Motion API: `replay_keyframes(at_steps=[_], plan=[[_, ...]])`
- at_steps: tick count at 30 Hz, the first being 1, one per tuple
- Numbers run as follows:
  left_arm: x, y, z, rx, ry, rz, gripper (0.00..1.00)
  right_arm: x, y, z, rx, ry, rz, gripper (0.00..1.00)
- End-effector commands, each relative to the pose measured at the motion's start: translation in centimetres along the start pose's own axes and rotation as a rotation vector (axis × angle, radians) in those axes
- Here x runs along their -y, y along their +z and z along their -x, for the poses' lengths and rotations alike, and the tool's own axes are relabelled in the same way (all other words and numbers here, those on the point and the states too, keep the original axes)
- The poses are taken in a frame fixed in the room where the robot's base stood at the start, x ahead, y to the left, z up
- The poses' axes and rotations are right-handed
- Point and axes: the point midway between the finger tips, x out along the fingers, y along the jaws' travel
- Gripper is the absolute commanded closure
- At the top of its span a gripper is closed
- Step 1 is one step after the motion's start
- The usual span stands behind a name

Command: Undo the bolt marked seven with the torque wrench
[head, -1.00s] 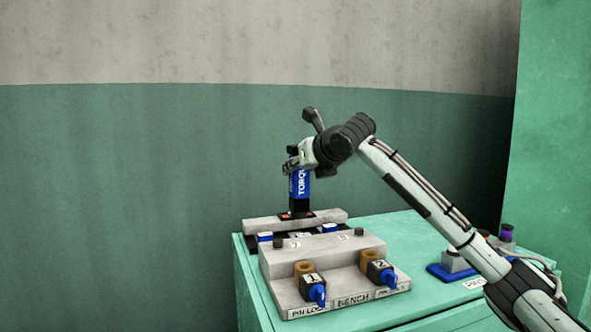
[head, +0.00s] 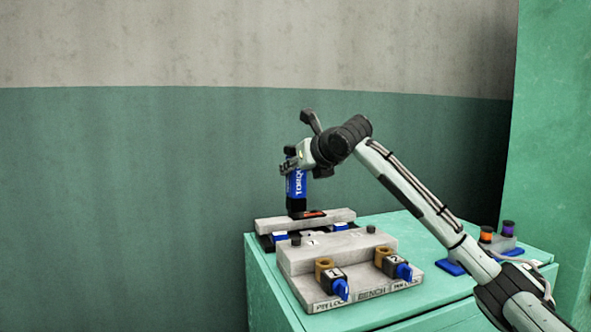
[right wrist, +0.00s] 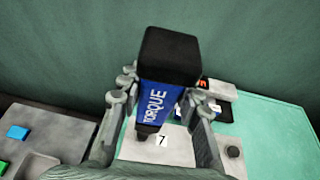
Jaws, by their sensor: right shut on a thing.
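My right gripper (head: 292,167) is shut on the blue and black torque wrench (head: 297,186), which stands about upright above the back of the grey fixture. In the right wrist view the fingers of the gripper (right wrist: 160,110) lie on both sides of the wrench (right wrist: 158,97), marked TORQUE. Its narrow dark lower end is just above or at the grey block, beside a white label with 7 (right wrist: 162,141). The bolt marked seven is not clearly visible; the wrench may hide it. I cannot tell whether they touch. My left gripper is not in view.
The grey fixture (head: 330,260) stands on a green cabinet (head: 262,290). Two blue-handled pin locks (head: 341,290) (head: 403,271) face front. Dark round heads (head: 295,240) (head: 371,229) stand on the block. A unit with orange and purple caps (head: 508,229) stands at right.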

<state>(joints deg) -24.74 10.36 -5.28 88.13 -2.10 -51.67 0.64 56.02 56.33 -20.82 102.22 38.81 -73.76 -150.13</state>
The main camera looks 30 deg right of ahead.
Motion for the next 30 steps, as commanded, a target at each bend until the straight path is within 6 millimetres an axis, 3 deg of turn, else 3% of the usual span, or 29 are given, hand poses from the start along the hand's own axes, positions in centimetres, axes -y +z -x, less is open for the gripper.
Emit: replay_keyframes(at_steps=[6,13,30], plan=[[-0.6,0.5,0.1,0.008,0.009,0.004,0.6,0.1,0.5,0.3,0.01,-0.002,0.0,1.0],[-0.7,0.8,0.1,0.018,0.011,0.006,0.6,0.1,-0.7,-0.2,0.007,-0.002,0.0,1.0],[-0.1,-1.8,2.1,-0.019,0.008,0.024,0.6,0.1,-3.9,-1.6,0.008,0.0,0.001,1.0]])
